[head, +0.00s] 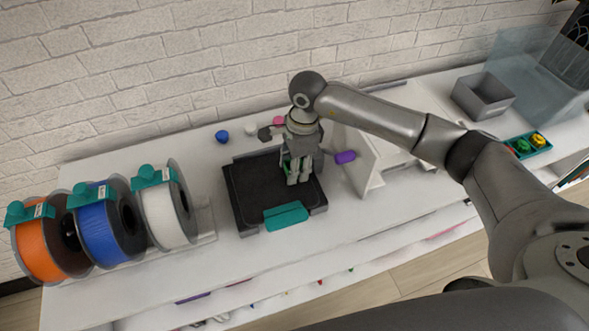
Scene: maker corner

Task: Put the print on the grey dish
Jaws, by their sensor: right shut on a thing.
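My right gripper (298,178) points down over the black print bed (245,205), near its right back side. It is shut on a green print (284,160), of which only small parts show beside the fingers; I cannot tell whether the print touches the bed. A small dark grey dish (265,134) lies on the white bench behind the bed, left of my right gripper. My left gripper is not in view.
Small blue (222,136), white (250,130) and pink (279,121) pieces lie near the dish. Filament spools (162,218) stand at left. A white upright panel (358,165) and purple piece (345,157) are right of the bed. A grey bin (483,98) stands farther right.

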